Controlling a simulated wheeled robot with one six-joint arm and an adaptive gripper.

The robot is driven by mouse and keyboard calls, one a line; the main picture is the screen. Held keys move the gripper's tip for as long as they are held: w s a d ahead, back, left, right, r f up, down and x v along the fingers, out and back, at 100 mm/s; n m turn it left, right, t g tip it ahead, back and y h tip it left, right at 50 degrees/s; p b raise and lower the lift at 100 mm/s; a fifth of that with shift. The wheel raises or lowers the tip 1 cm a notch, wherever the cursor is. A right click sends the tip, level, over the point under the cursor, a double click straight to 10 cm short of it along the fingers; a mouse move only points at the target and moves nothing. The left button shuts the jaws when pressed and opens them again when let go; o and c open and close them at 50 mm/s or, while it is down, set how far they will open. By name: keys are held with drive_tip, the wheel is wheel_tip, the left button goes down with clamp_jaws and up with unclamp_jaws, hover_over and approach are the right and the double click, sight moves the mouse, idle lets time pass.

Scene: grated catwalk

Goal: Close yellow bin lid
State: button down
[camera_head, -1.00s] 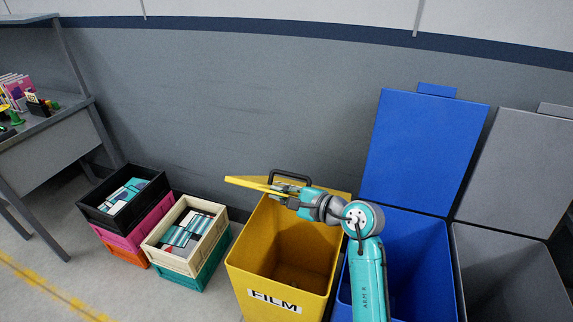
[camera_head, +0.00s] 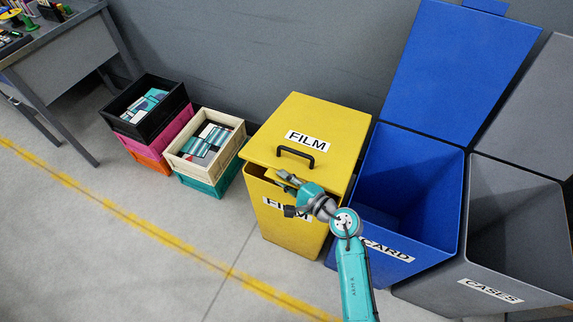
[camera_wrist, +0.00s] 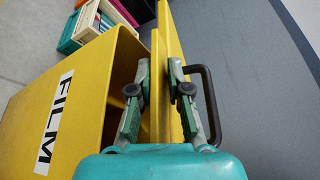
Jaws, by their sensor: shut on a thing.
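The yellow bin (camera_head: 290,232) has a FILM label on its front. Its yellow lid (camera_head: 330,122) lies almost level over the opening, with a dark gap left along the front edge. A black handle (camera_head: 296,154) stands on the lid, near its front. My gripper (camera_head: 284,192) is shut on the lid's front edge. In the wrist view, its fingers (camera_wrist: 158,72) straddle the edge, one on the handle side and one on the underside. The bin's inside is mostly hidden by the lid.
A blue bin (camera_head: 415,190) and a grey bin (camera_head: 510,215) stand open to the right, lids raised. Stacked crates (camera_head: 207,165) stand to the left, and a desk (camera_head: 75,60) beyond them. The floor in front (camera_head: 150,260) is clear.

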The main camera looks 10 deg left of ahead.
drive_tip(key=shift+f, duration=1.2)
drive_tip(key=shift+t, duration=0.3)
drive_tip(key=c, duration=1.3)
unclamp_jaws()
drive_tip(key=shift+w, duration=0.1)
drive_tip(key=shift+n, duration=0.3)
drive_tip(key=v, duration=1.2)
